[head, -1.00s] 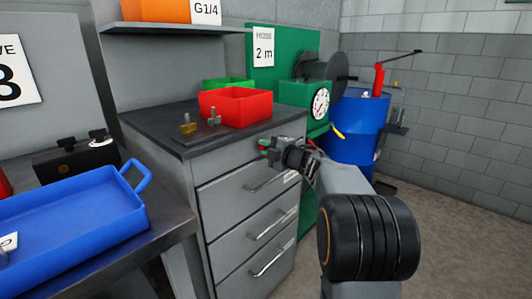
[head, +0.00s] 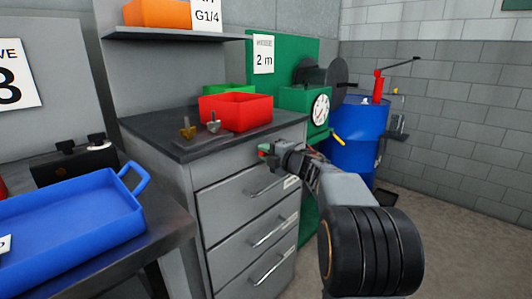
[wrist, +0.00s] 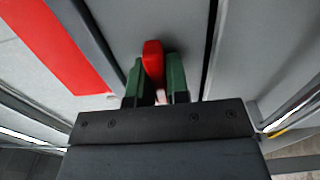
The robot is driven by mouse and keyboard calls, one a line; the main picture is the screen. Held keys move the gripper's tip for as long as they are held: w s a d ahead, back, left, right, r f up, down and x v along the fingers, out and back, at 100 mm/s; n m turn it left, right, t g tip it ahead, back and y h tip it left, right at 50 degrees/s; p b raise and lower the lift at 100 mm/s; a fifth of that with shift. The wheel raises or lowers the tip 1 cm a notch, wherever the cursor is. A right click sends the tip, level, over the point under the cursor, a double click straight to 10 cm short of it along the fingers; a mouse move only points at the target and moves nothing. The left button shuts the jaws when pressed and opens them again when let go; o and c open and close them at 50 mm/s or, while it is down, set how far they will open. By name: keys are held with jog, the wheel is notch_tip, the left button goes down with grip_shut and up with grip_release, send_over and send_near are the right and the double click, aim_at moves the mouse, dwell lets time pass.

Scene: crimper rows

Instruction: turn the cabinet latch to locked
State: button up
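The cabinet latch (wrist: 153,60) shows in the wrist view as a small red lever in front of a grey panel. The green fingers of my gripper (wrist: 155,78) stand one on each side of it, close against it, and appear shut on it. In the head view my gripper (head: 268,153) is at the upper right front of the grey drawer cabinet (head: 215,227), near the worktop edge. Red and green show at its tip there, but the latch's turn angle cannot be told.
The cabinet has drawers with bar handles. A red bin (head: 235,112) and two small metal parts stand on its worktop. A blue tray (head: 75,225) is at the left. A green unit with a gauge (head: 319,109) and a blue drum (head: 357,135) stand behind.

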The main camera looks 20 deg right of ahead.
jog(key=o, duration=0.4)
jog(key=p+v, duration=0.2)
jog(key=v, duration=1.2)
jog(key=shift+w, duration=0.1)
